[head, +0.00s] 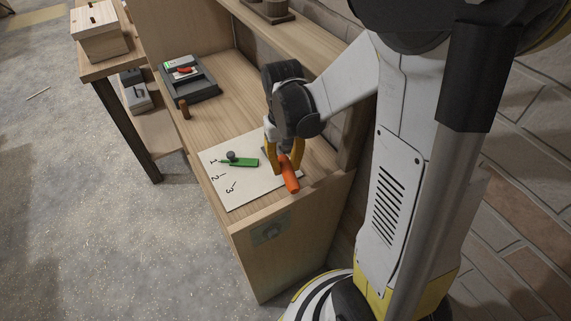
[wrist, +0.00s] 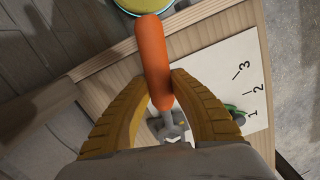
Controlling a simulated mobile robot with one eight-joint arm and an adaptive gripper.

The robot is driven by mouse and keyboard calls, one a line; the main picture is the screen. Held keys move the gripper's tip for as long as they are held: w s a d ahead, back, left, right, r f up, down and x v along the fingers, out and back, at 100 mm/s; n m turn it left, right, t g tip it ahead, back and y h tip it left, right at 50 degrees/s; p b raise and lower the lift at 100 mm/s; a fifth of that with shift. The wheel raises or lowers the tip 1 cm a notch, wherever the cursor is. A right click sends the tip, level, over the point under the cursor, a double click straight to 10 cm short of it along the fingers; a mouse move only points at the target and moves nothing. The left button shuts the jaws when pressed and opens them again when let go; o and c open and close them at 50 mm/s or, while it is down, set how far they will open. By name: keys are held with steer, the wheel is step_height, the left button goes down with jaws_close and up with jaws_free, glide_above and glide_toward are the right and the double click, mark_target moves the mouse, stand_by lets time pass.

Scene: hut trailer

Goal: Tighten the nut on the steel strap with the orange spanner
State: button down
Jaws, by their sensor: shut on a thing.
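The orange spanner (head: 290,178) is in my gripper (head: 284,168), over the right edge of the white numbered board on the bench. In the wrist view the yellow fingers (wrist: 162,92) are shut on its orange handle (wrist: 152,52), and its grey metal head (wrist: 172,129) shows between them. I cannot tell whether the spanner still touches the board. A grey metal plate (head: 269,233), which looks like the steel strap, is on the end panel of the bench, below and left of my gripper. The nut on it is too small to make out clearly.
The white board (head: 233,190) carries the numbers 1, 2 and 3, with a green tool (head: 240,162) by the 1. A dark grey tray (head: 190,82) and a small brown peg (head: 184,109) are further back. A brick wall stands at the right; open floor lies left.

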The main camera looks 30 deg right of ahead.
steer(key=shift+f+b, duration=0.8)
steer(key=shift+f, duration=0.2)
steer(key=a+m, duration=0.1)
steer(key=w+a+m, duration=0.1)
steer(key=a+m, duration=0.1)
steer(key=w+a+m, duration=0.1)
steer(key=shift+w+a+m, duration=0.15)
steer(key=shift+a+m, duration=0.15)
steer(key=shift+m, duration=0.1)
steer(key=shift+w+a+m+y, duration=0.3)
steer(key=shift+w+a+m, duration=0.15)
steer(key=shift+m, duration=0.25)
steer(key=shift+s+d+b, duration=0.1)
steer(key=shift+b, duration=0.2)
steer(key=shift+s+d+n, duration=0.15)
steer(key=shift+d+n, duration=0.05)
steer(key=shift+n, duration=0.2)
